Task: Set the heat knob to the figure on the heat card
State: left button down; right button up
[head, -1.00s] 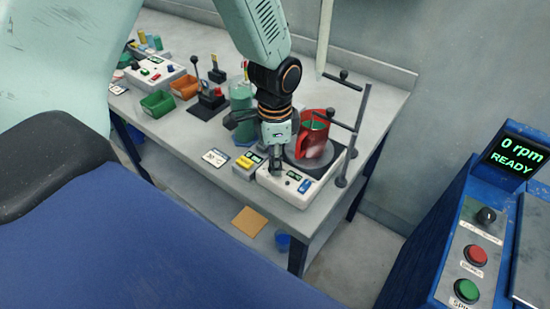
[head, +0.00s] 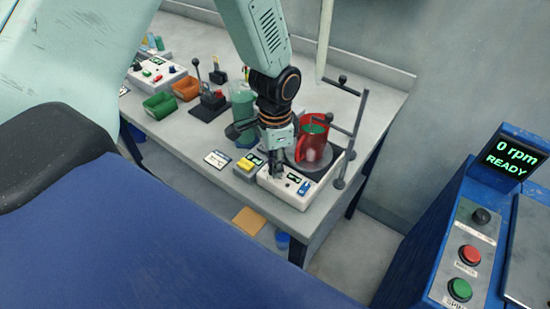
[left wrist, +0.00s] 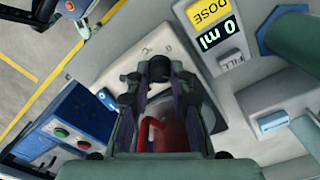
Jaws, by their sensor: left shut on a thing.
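My left gripper (head: 277,171) points down at the front of the white hotplate unit (head: 290,196). It is shut on the dark heat knob (left wrist: 158,68), which shows between its fingertips in the left wrist view. The fingers hide most of the knob, so its pointer setting cannot be read. A small dark display (head: 292,177) and a blue switch (head: 304,187) sit right of the gripper on the panel. A white card (head: 217,158) lies on the bench to the left; its figure is too small to read. My right gripper is not in view.
A red jug (head: 312,148) stands on the hotplate behind the gripper, beside a dark rod stand (head: 352,140). A grey dosing box (head: 249,166) with a yellow label stands close on the left. The bench's front edge is near.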

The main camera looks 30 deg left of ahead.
pick_arm(q)
jog(key=shift+w, duration=0.1)
jog(key=c, duration=1.5)
grip_release()
jog(key=shift+o, duration=0.2)
notch_tip(320, 180, up, 12)
